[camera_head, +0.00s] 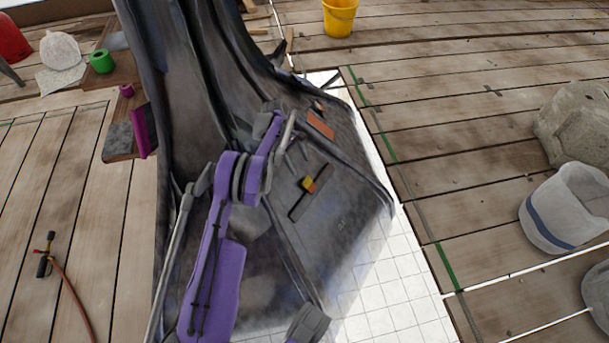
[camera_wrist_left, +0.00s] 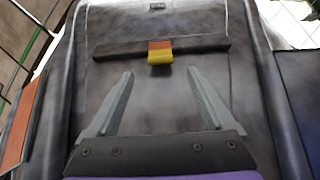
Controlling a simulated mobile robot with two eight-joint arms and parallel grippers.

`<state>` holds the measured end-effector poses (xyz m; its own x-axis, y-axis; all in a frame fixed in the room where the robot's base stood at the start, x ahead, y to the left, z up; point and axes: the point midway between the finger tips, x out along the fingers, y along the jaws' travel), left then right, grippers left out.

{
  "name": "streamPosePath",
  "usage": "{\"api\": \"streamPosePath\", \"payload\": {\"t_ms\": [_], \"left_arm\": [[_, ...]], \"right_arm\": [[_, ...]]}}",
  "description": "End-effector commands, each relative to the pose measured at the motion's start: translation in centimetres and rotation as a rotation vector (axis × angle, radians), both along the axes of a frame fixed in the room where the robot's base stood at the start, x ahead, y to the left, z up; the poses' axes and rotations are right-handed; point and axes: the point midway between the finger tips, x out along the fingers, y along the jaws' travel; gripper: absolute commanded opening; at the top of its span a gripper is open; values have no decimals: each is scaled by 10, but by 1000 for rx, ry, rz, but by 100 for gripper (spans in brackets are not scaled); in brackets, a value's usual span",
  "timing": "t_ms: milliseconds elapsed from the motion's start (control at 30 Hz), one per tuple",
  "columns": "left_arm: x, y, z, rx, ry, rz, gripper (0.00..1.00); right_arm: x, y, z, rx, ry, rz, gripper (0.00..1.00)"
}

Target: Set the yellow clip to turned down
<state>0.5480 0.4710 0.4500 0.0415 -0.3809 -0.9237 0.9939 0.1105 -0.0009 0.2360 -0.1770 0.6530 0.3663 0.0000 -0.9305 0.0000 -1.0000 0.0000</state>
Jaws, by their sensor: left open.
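The yellow clip (camera_head: 308,185) sits on a dark bar (camera_head: 298,207) on the sloping grey sheeted surface. In the left wrist view the clip (camera_wrist_left: 160,58) is at upper middle, with an orange part above and a yellow part below, over the middle of the bar (camera_wrist_left: 110,49). How the clip is fixed to the bar cannot be told. My left gripper (camera_head: 297,157) is open and empty, just beside the clip. In the left wrist view its fingertips (camera_wrist_left: 160,74) point toward the clip, one to each side and short of it. No right gripper fingers show.
An orange strip (camera_head: 320,124) lies on the grey surface (camera_head: 340,215) beyond the clip; tall dark folds rise behind. White tiles (camera_head: 385,285) and a plank deck (camera_head: 480,120) lie right. A yellow bucket (camera_head: 339,17) and white bucket (camera_head: 562,212) stand clear of the gripper.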

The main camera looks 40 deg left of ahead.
Motion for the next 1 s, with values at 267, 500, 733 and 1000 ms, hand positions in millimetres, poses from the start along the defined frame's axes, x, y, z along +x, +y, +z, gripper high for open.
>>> {"api": "streamPosePath", "payload": {"t_ms": [267,500,733,1000], "left_arm": [[2,-19,-46,0,0,-1,86],[4,-33,-81,0,0,0,86],[4,-39,-93,1,0,0,86],[4,-39,-93,1,0,0,81]], "right_arm": [[2,0,-9,0,0,0,50],[3,0,-15,0,0,0,50],[3,0,-17,0,-1,0,50],[3,0,-17,0,-1,0,50]]}}
